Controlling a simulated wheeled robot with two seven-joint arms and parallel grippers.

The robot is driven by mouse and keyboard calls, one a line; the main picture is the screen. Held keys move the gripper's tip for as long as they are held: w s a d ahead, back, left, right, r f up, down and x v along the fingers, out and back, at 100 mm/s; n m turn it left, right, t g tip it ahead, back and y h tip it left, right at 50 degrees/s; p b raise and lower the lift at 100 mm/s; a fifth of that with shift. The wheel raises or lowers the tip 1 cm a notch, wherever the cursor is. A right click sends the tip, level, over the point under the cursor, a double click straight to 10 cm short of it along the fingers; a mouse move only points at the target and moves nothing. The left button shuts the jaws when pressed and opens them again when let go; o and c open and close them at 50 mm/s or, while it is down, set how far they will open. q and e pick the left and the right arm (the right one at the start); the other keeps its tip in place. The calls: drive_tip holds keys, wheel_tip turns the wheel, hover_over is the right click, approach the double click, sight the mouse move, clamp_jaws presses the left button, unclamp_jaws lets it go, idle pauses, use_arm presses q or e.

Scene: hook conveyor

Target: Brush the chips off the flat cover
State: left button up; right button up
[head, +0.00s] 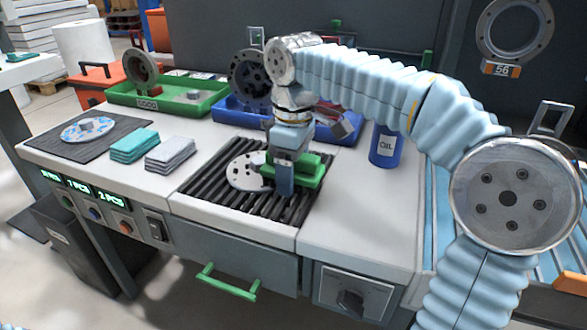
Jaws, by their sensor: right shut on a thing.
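A flat grey-white round cover with holes (240,173) lies on a black slatted grate (205,188) set in the bench. My right gripper (284,186) is shut on a green brush (309,172) and points down over the right part of the cover. The gripper and brush hide that part. I cannot tell whether the brush touches the cover, and chips on it are too small to make out. My left gripper is not in view.
A round plate with blue patches (76,134) lies on a dark mat (50,149) at the left. Folded green cloths (134,146) and grey cloths (170,153) lie beside the grate. Green (175,106) and blue (228,113) trays stand behind; a blue oil can (385,147) stands right.

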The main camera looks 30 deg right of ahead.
wheel_tip(320, 180, up, 3)
drive_tip(key=shift+f+p, duration=0.2)
drive_tip(key=shift+p, duration=0.9)
drive_tip(key=shift+r, duration=1.7)
